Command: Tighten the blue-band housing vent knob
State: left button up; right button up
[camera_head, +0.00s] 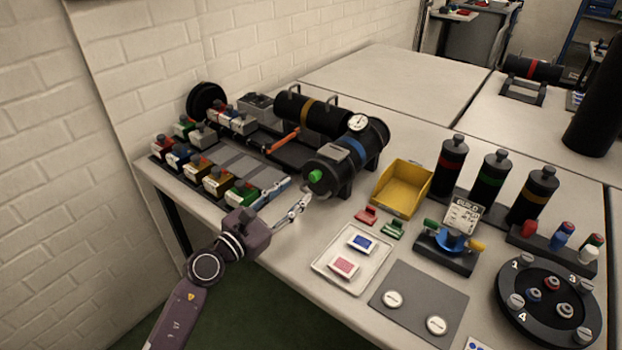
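The blue-band housing (374,142) is a black cylinder lying on its side on the table, with a blue band, a round gauge (357,122) on top and a grey plate. Its green vent knob (316,177) sticks out from the end facing my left arm. My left gripper (297,189) is just in front of and below the knob, at the lower left. Its two fingers are spread apart with nothing between them, and they appear clear of the knob. My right gripper is not in view.
A yellow-band cylinder (290,107) lies behind the housing. Rows of coloured blocks (215,181) stand to the left. A yellow bin (402,188) is close on the right, and a white tray (323,262) lies in front. Upright banded cylinders (451,167) stand farther right.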

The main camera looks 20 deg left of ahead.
aim_at(312, 178)
pick_arm(q)
jog(key=x, duration=0.7)
jog(key=shift+w+d, duration=0.15)
jog(key=shift+w, duration=0.05)
jog(key=shift+c, duration=0.6)
grip_shut()
